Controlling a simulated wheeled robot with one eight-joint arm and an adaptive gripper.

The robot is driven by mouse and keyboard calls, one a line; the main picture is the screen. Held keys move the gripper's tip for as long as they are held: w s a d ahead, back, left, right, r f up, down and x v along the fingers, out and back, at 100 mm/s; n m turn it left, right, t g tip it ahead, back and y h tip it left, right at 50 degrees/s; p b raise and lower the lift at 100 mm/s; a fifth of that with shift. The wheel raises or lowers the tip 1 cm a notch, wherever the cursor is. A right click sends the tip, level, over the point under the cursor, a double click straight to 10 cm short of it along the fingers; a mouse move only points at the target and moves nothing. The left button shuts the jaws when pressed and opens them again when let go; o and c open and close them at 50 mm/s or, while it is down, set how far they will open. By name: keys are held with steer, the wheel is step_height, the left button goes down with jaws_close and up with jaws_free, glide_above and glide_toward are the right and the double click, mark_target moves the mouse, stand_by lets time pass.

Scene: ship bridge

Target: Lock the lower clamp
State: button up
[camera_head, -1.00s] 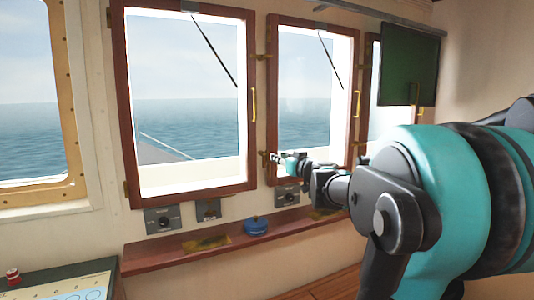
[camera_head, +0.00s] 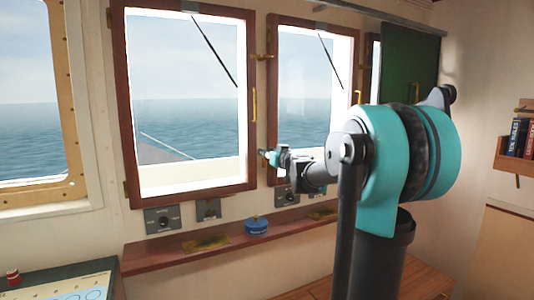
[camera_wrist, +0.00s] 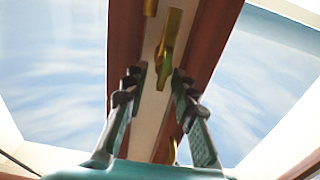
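The lower clamp shows in the wrist view as a brass lever (camera_wrist: 170,38) on the pale strip between two dark wooden window frames. Its lower end lies between the tips of my gripper (camera_wrist: 158,82), or just beyond them; I cannot tell whether they touch. The fingers stand apart, one on each side of the lever. In the head view my gripper (camera_head: 267,155) is at the gap between the two windows, low on the frames, and mostly hides the lower clamp. The upper clamp (camera_head: 264,57) is brass and sits higher in the same gap.
A wooden shelf (camera_head: 180,258) runs below the windows with a blue round object (camera_head: 256,226) on it. Small control panels (camera_head: 163,220) are on the wall above it. A brass handle (camera_head: 254,104) is on the left window frame. A green panel (camera_head: 408,65) hangs at right.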

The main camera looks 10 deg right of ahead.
steer(key=shift+c, duration=0.3)
jaws_close()
steer(key=shift+m, duration=0.3)
steer(key=shift+w+d+f+m, duration=0.1)
steer(key=shift+d+f+m, duration=0.2)
steer(key=shift+m, duration=2.55)
steer(key=shift+w+d+f+m, duration=0.1)
steer(key=shift+d+f+m, duration=0.15)
steer(key=shift+m, duration=2.65)
steer(key=shift+w+d+f+m, duration=0.1)
steer(key=shift+d+f+m, duration=0.2)
steer(key=shift+m, duration=2.55)
